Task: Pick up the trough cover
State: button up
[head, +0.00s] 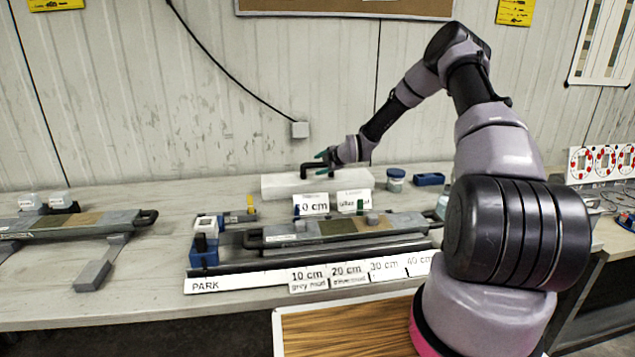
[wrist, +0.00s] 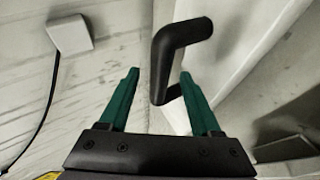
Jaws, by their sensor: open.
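The trough cover (head: 275,187) looks like a long white block with a black bent handle (head: 305,168) on top, at the back of the bench near the wall. In the wrist view its white surface (wrist: 236,30) runs diagonally at the upper right. The black handle (wrist: 168,48) rises in the middle of that view. My gripper (head: 321,162) is at the handle, and its teal fingers (wrist: 159,76) are open, one on each side of it. I see no clear contact between the fingers and the handle.
A core liner (head: 290,232) lies in a rack in front of the cover, with number cards along it. A blue-lidded jar (head: 395,180) and a blue tray (head: 429,179) stand to the right. Another liner (head: 70,225) lies at left. The wall is close behind.

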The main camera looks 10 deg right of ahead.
jog(key=shift+x, duration=0.95)
jog(key=shift+c, duration=0.2)
grip_shut()
dwell(0.5)
